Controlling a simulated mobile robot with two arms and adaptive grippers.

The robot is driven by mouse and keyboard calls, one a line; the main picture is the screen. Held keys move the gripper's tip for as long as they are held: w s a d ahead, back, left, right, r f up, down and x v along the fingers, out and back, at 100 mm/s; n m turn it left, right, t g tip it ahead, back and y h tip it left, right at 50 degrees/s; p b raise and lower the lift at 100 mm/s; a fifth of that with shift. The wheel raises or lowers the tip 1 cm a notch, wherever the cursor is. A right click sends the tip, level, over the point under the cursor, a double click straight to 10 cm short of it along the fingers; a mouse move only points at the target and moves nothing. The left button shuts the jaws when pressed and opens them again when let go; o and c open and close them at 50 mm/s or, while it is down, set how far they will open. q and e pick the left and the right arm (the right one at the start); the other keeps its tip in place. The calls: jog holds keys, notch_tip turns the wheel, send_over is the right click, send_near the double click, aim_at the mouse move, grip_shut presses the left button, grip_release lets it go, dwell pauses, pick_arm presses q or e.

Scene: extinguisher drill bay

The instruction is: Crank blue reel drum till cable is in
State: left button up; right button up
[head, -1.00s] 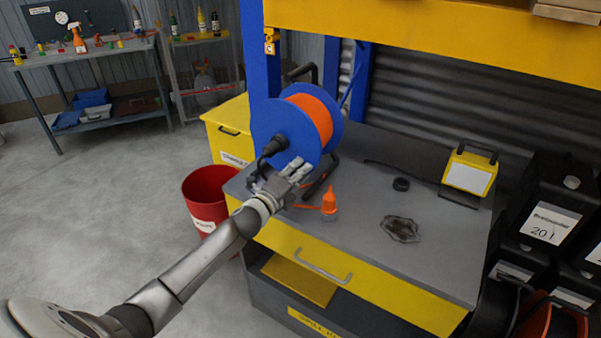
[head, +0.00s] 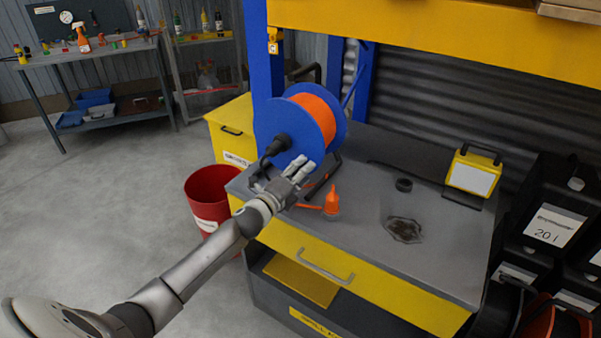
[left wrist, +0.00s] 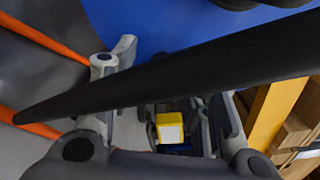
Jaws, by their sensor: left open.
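The blue reel drum (head: 276,119) with orange cable (head: 315,112) wound on it stands on the grey bench top. A black crank or plug-like part (head: 276,147) sticks out from its near face. My left gripper (head: 300,170) is open just below and right of this part, in front of the drum's lower edge. In the left wrist view, the blue drum face (left wrist: 165,28) fills the top. A thick black bar (left wrist: 180,75) crosses diagonally in front of the open fingers (left wrist: 165,100); I cannot tell whether it touches them. My right gripper is not in view.
A red bucket (head: 208,190) stands on the floor to the left. A yellow shelf beam (head: 430,40) hangs above.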

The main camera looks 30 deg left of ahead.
pick_arm(q)
jog(key=s, duration=1.2)
jog(key=shift+a, duration=0.4)
